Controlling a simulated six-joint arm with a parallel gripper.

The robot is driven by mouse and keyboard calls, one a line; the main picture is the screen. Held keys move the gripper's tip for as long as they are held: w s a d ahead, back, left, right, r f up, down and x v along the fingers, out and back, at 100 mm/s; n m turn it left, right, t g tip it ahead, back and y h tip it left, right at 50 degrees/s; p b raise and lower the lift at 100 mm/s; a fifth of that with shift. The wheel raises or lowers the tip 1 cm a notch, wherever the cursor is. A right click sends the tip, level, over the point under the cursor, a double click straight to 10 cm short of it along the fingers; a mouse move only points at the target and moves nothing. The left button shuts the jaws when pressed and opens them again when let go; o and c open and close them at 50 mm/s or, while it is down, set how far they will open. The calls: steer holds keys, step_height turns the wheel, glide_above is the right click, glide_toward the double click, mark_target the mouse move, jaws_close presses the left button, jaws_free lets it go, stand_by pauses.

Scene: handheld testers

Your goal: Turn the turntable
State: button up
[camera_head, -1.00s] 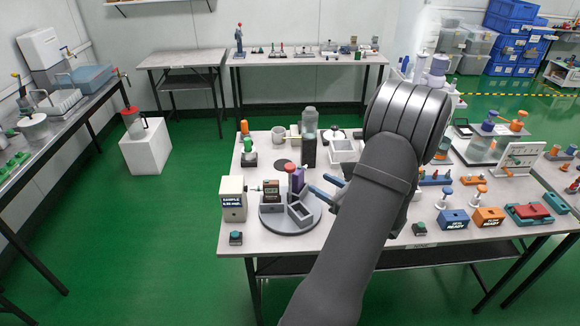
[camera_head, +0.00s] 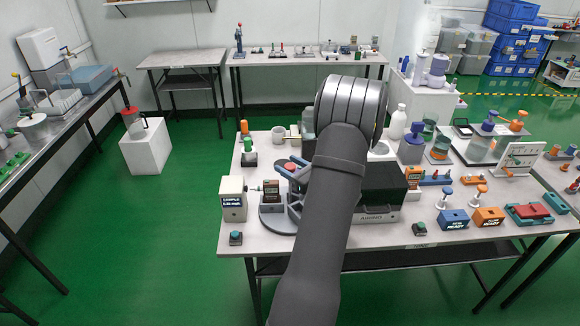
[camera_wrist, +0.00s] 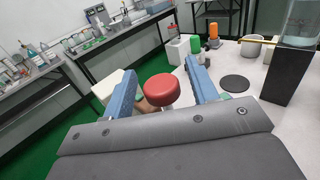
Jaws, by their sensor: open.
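The turntable (camera_head: 275,224) is a round grey disc near the front left of the table, with boxes standing on it. A red knob (camera_head: 290,167) stands up at its middle. The knob shows large in the wrist view (camera_wrist: 161,90), lying between the two blue fingers. My gripper (camera_wrist: 162,88) is open around the knob, with a gap on each side of it. In the head view my arm hides the right part of the turntable and much of the gripper.
A white SAMPLE box (camera_head: 233,199) stands just left of the turntable, and a small green-button box (camera_head: 236,238) is in front of it. A black-topped box (camera_head: 382,186) stands right of my arm.

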steer(key=shift+c, duration=0.2)
jaws_close()
steer(key=shift+m+t+h, duration=0.5)
steer(key=shift+h, duration=0.1)
steer(key=shift+m+t+h, duration=1.2)
steer(key=shift+m+h, duration=0.2)
steer(key=shift+h, duration=0.5)
steer(key=shift+m+t+h, duration=0.7)
steer(key=shift+m+h, duration=0.6)
steer(key=shift+h, duration=0.6)
steer(key=shift+m+h, duration=0.7)
steer(key=shift+h, duration=0.4)
